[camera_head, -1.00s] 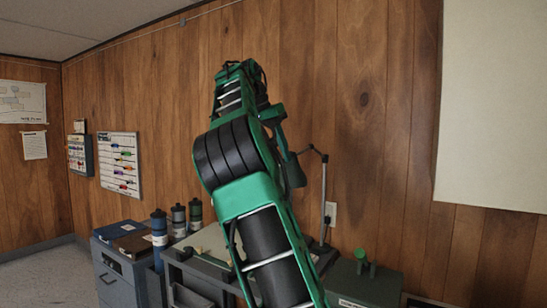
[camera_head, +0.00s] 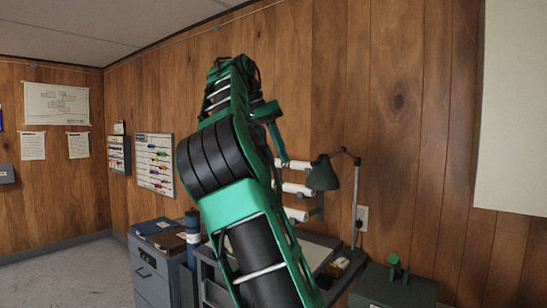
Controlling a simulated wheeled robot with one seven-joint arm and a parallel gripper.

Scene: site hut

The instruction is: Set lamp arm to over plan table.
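The desk lamp has a dark green shade (camera_head: 323,175), a thin jointed lamp arm (camera_head: 340,152) and a grey upright post (camera_head: 355,205). The post stands at the back right of the plan table (camera_head: 210,268), and the shade hangs to the left of the post. The grey plan table is partly hidden behind my green and black arm. A pale sheet shows on its top. My gripper (camera_head: 282,158) appears small at the far end of my arm, left of the shade. A gap shows between them in the picture; their depth is unclear. Its fingers are too small to read.
White rolls (camera_head: 298,189) sit on a wall rack behind the lamp. A blue cylinder (camera_head: 193,235) and a grey cabinet (camera_head: 155,275) stand left of the table. A green box (camera_head: 395,290) stands at right. Floor is clear at far left.

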